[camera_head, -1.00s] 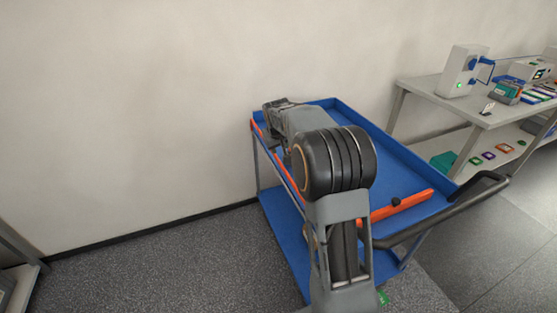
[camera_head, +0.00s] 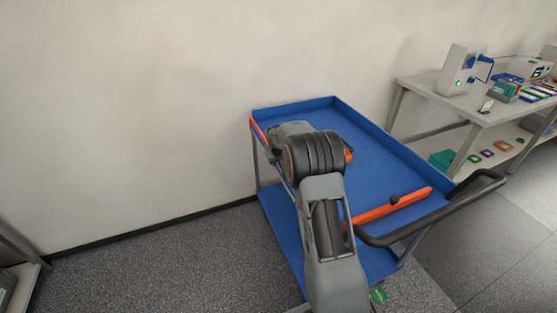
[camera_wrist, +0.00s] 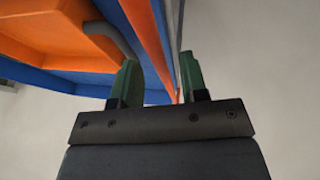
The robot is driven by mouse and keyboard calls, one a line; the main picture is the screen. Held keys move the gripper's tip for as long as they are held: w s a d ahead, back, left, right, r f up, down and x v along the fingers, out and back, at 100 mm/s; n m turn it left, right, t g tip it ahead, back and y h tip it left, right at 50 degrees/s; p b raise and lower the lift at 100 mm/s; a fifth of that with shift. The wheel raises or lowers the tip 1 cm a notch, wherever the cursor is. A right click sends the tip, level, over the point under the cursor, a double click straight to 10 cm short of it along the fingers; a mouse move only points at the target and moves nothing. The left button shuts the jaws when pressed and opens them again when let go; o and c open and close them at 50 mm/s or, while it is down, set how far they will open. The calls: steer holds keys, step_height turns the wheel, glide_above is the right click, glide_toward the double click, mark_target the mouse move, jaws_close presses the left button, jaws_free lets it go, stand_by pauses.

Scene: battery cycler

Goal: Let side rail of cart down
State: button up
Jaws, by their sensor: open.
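The blue cart (camera_head: 385,165) stands against the wall. An orange rail (camera_head: 258,130) shows along its left edge, mostly hidden behind my arm. In the wrist view, orange panels (camera_wrist: 55,35), a thin orange strip (camera_wrist: 148,38) and blue edging (camera_wrist: 35,75) show close up. My gripper (camera_wrist: 159,62) is open, and the strip appears in the gap between its green fingers. I cannot tell whether they touch it. In the head view the gripper is hidden behind my arm.
A black push handle (camera_head: 440,215) sticks out at the cart's near right. A grey bench (camera_head: 440,90) with devices stands at the right behind the cart. The floor left of the cart is clear.

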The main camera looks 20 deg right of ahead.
jaws_close()
stand_by(0.3)
steer(key=shift+a, duration=0.1)
